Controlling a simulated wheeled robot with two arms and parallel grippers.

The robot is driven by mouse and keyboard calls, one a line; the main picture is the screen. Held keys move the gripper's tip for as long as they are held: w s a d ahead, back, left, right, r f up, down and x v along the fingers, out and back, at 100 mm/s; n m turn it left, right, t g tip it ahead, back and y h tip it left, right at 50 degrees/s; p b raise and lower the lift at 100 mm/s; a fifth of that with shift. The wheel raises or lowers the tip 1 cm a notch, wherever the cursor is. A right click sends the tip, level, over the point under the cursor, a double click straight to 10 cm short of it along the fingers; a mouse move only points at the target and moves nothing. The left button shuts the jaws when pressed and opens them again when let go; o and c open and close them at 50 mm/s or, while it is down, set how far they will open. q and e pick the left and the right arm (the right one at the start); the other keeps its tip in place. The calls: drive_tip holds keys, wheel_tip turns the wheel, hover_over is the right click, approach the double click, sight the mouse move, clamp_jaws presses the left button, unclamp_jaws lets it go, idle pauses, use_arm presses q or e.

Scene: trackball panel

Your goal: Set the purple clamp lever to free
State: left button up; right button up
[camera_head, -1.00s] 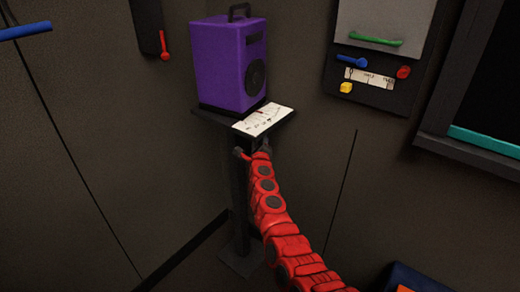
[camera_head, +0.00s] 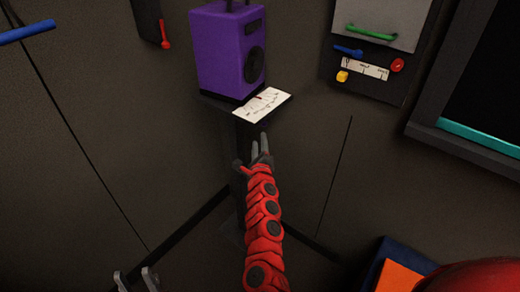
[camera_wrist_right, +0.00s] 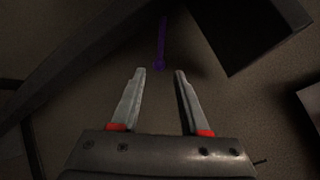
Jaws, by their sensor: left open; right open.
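A slim purple lever (camera_wrist_right: 162,45) shows in the right wrist view, upright in the picture, beyond the fingertips and roughly in line with the gap between them. I take it to be the clamp lever; I cannot make it out in the head view. My right gripper (camera_head: 261,146) is open and empty just below the small shelf, in front of its post. Its two spread fingers (camera_wrist_right: 160,73) also show in the right wrist view, apart from the lever. My left gripper (camera_head: 137,281) is open at the bottom left edge, away from the post.
A purple speaker-like box (camera_head: 230,52) and a white printed card (camera_head: 263,105) sit on the dark shelf. A wall panel (camera_head: 375,70) with green, blue, red and yellow controls is at the upper right. A blue-and-orange object (camera_head: 392,274) is at the lower right.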

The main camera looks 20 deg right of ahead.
drive_tip(key=p+v, duration=0.1)
drive_tip(key=v, duration=0.4)
